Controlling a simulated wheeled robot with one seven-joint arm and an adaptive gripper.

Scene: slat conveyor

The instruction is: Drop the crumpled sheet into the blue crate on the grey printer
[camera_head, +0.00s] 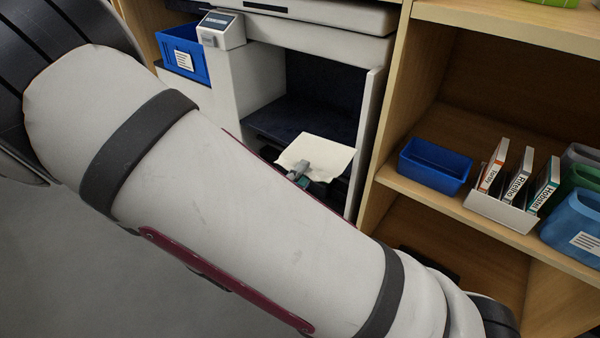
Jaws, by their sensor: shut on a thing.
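A cream-white sheet (326,151) shows in front of the dark opening of the pale grey printer (246,85). It looks mostly flat with slightly bent edges. My gripper (302,171) is shut on its near edge; my arm covers much of the view and hides part of the gripper. A blue crate (171,43) with a white label stands at the upper left, beside the printer's small control panel. It is well up and left of my gripper. My arm hides what lies below the crate.
A wooden shelf unit (392,120) stands to the right. On it are an empty-looking blue tray (433,169), a white holder with several upright boxes (515,181), and a blue bin (575,224) with a label. Grey floor (110,270) is clear at lower left.

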